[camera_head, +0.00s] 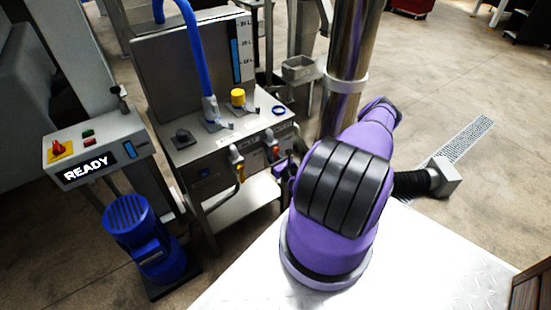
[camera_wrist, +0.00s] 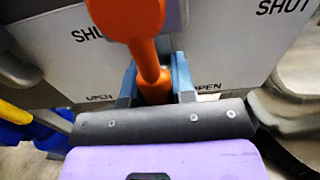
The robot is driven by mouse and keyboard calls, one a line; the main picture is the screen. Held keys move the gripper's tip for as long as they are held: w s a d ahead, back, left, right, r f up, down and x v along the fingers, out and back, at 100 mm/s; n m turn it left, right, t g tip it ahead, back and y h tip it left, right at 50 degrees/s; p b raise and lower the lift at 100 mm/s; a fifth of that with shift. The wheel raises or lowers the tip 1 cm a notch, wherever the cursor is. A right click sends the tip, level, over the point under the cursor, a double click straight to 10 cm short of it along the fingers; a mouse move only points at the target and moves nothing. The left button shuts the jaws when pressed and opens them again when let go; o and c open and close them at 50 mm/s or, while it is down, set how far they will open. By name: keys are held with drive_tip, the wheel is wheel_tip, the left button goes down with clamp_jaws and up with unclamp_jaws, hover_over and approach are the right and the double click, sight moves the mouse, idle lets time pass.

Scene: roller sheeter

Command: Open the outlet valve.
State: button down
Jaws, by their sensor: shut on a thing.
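An orange valve lever (camera_wrist: 130,18) is in front of a pale panel in the wrist view, and its narrow end runs down between the fingers of my gripper (camera_wrist: 154,88). My gripper is shut on that end. The panel carries SHUT and OPEN marks on both sides of the lever. The gripped end lies level with the OPEN marks, beside the right one. In the head view the orange lever (camera_head: 272,152) is on the machine's front, with my gripper (camera_head: 284,165) mostly hidden at it. No label naming the outlet valve is readable.
A yellow valve lever (camera_head: 240,172) hangs just left of the orange one. A control box (camera_head: 98,150) reads READY. A blue motor (camera_head: 147,240) stands on the floor. A yellow cap (camera_head: 238,96) and blue hose (camera_head: 197,55) are on the machine top.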

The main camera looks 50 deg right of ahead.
drive_tip(key=shift+a+f+m, duration=0.1)
drive_tip(key=shift+a+m, duration=0.1)
drive_tip(key=shift+m, duration=0.1)
drive_tip(key=c, duration=0.9)
unclamp_jaws()
drive_tip(key=shift+s, duration=0.1)
drive_tip(key=shift+c, duration=0.2)
drive_tip(key=v, duration=1)
drive_tip(key=shift+s, duration=0.35)
